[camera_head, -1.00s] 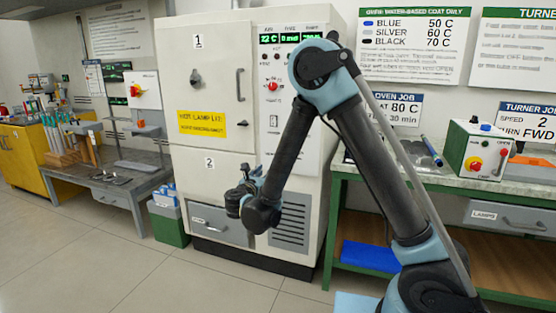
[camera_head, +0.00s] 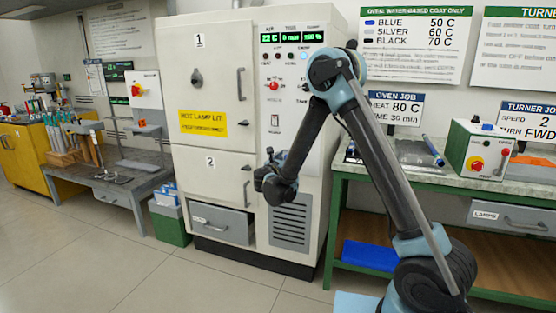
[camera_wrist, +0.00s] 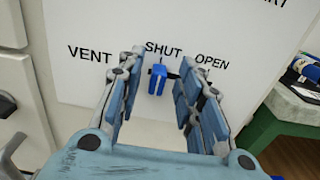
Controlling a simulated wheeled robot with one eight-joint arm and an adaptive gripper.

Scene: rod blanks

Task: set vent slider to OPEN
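The vent slider (camera_wrist: 157,78) is a small blue knob on the white oven panel in the wrist view. It sits below the printed word SHUT, to the left of the word OPEN and right of the word VENT. My gripper (camera_wrist: 160,62) is open in front of the panel, with one finger on each side of the slider; contact is not visible. In the head view my gripper (camera_head: 267,176) is at the front of the white oven (camera_head: 213,100), above its lower vent grille. The slider is not discernible in the head view.
A green-framed bench (camera_head: 340,178) stands right of the oven, and its edge (camera_wrist: 275,105) shows at the right of the wrist view. A control box (camera_head: 478,150) is on it. The oven's grey drawer (camera_head: 222,224) is below left of my gripper. The floor in front is clear.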

